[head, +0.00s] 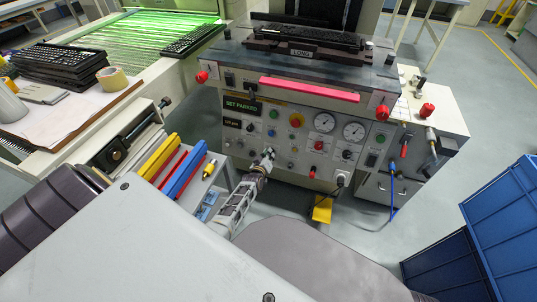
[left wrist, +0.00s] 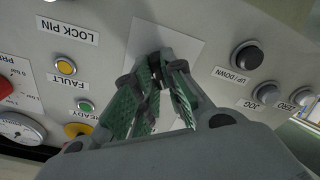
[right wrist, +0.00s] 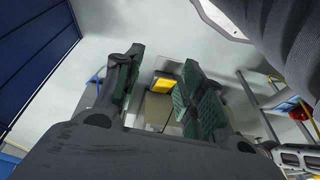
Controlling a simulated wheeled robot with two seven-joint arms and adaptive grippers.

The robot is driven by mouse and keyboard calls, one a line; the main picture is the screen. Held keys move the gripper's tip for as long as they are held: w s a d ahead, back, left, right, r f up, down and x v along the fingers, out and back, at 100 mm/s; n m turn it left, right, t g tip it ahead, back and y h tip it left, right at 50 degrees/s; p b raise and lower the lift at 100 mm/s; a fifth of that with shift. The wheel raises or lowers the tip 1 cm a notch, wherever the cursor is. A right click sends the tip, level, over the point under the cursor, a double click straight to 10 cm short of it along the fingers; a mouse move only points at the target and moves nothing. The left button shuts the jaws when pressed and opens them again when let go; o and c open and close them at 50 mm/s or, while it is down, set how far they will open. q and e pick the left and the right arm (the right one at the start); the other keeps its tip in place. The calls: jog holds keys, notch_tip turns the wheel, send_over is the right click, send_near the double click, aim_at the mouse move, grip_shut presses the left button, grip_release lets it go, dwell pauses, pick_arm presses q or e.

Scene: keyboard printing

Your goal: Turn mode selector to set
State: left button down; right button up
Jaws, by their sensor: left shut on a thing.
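The machine's control panel (head: 310,165) faces me in the head view. My left gripper (head: 268,155) reaches its lower middle part. In the left wrist view, my left gripper's green-padded fingers (left wrist: 158,80) are closed around a small dark knob (left wrist: 155,62) on a pale label plate; this is likely the mode selector. The fingers hide most of it, and its setting cannot be read. A green-lit display (head: 241,105) reads "SET PARKED". My right gripper (right wrist: 158,90) is open and empty in the right wrist view, away from the panel; the head view does not show it.
Around the knob are a FAULT lamp (left wrist: 66,66), a green READY lamp (left wrist: 85,105) and black UP/DOWN (left wrist: 246,55) and JOG (left wrist: 266,93) buttons. Blue crates (head: 500,230) stand at right. A keyboard (head: 305,36) sits on the machine top.

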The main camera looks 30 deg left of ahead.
pick_arm(q)
jog(key=shift+n, duration=1)
jog(key=c, duration=1.5)
grip_release()
jog(key=shift+s, duration=0.15)
jog(key=v, duration=1.1)
jog(key=shift+s, duration=0.35)
jog(key=shift+d+r, duration=0.1)
jog(key=shift+d, duration=0.05)
